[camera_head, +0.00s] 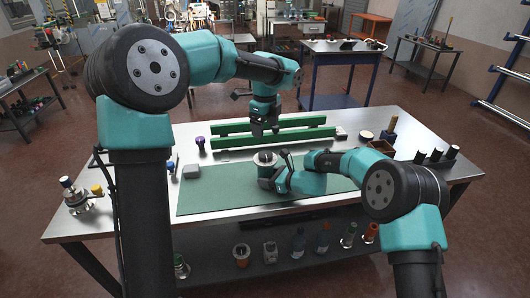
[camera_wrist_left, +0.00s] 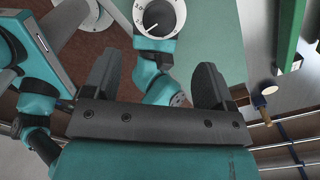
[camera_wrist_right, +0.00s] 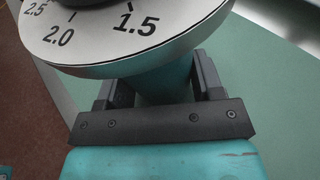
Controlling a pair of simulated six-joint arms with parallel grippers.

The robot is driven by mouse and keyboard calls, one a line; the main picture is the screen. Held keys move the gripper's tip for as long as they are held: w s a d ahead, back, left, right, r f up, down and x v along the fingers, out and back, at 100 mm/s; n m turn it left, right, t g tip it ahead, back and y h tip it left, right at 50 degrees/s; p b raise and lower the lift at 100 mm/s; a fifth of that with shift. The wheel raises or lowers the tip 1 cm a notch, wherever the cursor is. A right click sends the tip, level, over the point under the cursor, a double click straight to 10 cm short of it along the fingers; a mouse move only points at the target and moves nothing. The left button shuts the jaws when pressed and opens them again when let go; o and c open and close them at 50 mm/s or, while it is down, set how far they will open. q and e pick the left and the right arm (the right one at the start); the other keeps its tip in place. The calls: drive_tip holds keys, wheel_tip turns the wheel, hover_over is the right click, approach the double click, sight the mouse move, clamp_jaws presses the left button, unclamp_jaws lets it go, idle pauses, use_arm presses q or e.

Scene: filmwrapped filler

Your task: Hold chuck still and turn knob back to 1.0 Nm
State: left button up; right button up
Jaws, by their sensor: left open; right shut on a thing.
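The screwdriver-like device stands upright on the green mat (camera_head: 215,200), its numbered white dial (camera_head: 265,157) on top. In the left wrist view, the dark knob (camera_wrist_left: 158,12) sits inside the white dial ring, with a white pointer line; the number it points at is too small to read. My right gripper (camera_head: 277,177) is shut on the teal chuck body (camera_wrist_right: 160,85) below the dial. The right wrist view shows 2.5, 2.0 and 1.5 on the dial rim (camera_wrist_right: 150,45). My left gripper (camera_head: 264,131) is open and empty, above and apart from the knob.
Two green rails (camera_head: 250,140) lie behind the dial. A purple-capped item (camera_head: 200,144) and a grey block (camera_head: 191,171) are at the left. A wooden box (camera_head: 381,146) and several dark cylinders (camera_head: 436,155) stand at the right. The mat's left part is bare.

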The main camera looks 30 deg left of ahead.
sight(265, 154)
use_arm(q)
wheel_tip(265, 154, down, 11)
drive_tip(key=shift+r, duration=0.2)
drive_tip(key=shift+c, duration=0.3)
drive_tip(key=c, duration=0.9)
drive_tip(key=shift+o, duration=0.2)
drive_tip(key=shift+n, duration=0.3)
drive_tip(key=n, duration=0.9)
drive_tip(key=shift+s+n, duration=0.1)
drive_tip(key=shift+n, duration=0.3)
drive_tip(key=shift+d+n, duration=0.1)
drive_tip(key=shift+n, duration=1.6)
